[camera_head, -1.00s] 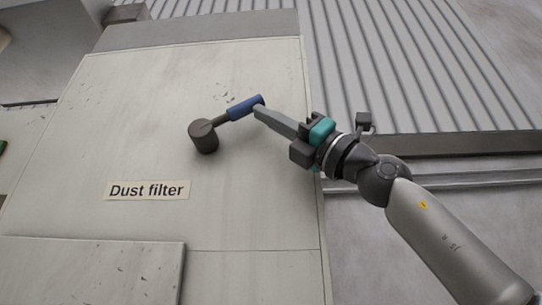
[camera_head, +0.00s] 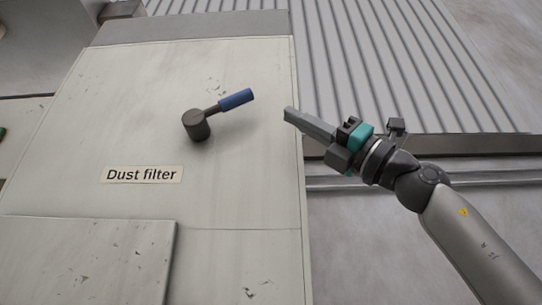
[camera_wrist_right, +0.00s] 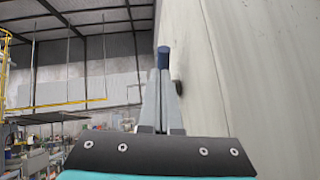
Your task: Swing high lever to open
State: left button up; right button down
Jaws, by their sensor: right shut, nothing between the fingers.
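The lever has a dark round hub (camera_head: 196,125) on the pale cabinet front and a blue grip (camera_head: 236,99) that points right and slightly up in the head view. My right gripper (camera_head: 289,113) is to the right of the grip, apart from it, with its fingers shut and empty. In the right wrist view the closed fingers (camera_wrist_right: 161,75) point toward the blue grip (camera_wrist_right: 163,56), with part of the dark hub (camera_wrist_right: 177,87) showing beside them. My left gripper is not in view.
The cabinet (camera_head: 90,130) carries a "Dust filter" label (camera_head: 142,174) below the lever. A raised panel (camera_head: 85,260) is at lower left. Ribbed metal cladding (camera_head: 400,65) and a horizontal ledge (camera_head: 470,145) lie to the right. The space around the grip is clear.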

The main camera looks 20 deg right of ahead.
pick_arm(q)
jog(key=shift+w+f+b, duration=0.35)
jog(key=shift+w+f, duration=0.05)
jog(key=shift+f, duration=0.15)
pick_arm(e)
jog(key=d, duration=0.1)
jog(key=s+d+f, duration=0.1)
jog(key=d, duration=0.2)
jog(key=shift+s+f, duration=0.2)
jog(key=shift+s, duration=0.05)
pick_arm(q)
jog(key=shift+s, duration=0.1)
